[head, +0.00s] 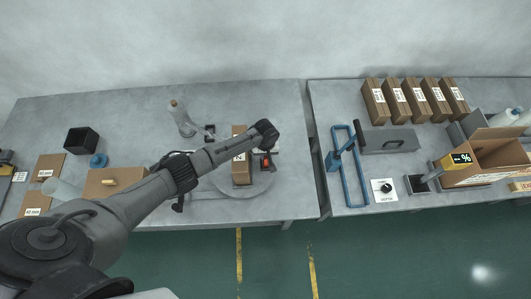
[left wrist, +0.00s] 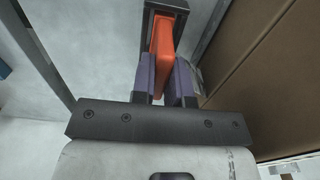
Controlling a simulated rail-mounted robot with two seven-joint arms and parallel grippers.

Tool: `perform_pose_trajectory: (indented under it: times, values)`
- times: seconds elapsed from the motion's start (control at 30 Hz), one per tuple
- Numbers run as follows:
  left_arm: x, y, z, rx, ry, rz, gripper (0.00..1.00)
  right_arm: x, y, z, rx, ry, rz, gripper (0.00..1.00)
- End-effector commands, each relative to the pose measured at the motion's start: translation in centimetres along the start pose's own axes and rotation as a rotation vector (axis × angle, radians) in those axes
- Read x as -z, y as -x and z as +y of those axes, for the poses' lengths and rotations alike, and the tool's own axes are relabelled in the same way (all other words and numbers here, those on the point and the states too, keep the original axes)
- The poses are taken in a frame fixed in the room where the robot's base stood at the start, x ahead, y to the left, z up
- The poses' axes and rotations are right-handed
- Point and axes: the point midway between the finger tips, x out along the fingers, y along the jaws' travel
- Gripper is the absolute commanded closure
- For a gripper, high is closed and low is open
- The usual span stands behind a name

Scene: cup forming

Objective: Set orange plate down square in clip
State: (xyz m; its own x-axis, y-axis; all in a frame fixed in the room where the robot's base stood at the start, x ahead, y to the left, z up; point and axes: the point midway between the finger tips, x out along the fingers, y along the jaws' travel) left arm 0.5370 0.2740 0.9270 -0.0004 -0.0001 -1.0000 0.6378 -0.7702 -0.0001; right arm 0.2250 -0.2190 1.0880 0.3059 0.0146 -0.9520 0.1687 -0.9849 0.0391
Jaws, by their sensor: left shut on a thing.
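My left gripper (left wrist: 167,82) is shut on the orange plate (left wrist: 163,42), with a purple pad on each side of it. In the left wrist view the plate's far end lies within the dark frame of what looks like the clip (left wrist: 181,6). I cannot tell whether the plate is fully seated or resting on anything. In the head view the orange plate (head: 266,162) is a small patch under my left wrist, beside a brown carton (head: 240,172) on a round grey disc (head: 232,191). My wrist partly hides the clip there. My right gripper is not in view.
The carton's brown wall (left wrist: 255,62) stands close to the right of my gripper. A bottle-like object (head: 181,117) stands behind the disc. On the right table are a blue frame (head: 347,182), a grey flat case (head: 388,141) and several upright cartons (head: 398,101).

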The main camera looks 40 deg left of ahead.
Motion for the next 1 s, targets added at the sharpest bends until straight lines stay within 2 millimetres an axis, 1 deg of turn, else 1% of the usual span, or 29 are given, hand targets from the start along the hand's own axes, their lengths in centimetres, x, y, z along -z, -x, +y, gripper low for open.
perform_pose_trajectory:
  times: [0.6, 0.63, 0.9, 1.0]
  values:
    - [0.01, -0.32, -0.01, 0.001, 0.001, 0.000, 1.00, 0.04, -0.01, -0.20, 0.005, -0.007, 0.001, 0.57]
    - [0.03, -0.28, -0.01, 0.000, 0.001, 0.000, 0.83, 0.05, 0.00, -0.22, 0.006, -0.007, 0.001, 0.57]
    - [0.02, -0.27, -0.01, 0.000, 0.000, 0.000, 0.57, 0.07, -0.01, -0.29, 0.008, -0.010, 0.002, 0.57]
    - [0.02, -0.27, -0.01, 0.000, 0.000, 0.000, 0.56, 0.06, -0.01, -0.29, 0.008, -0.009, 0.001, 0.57]
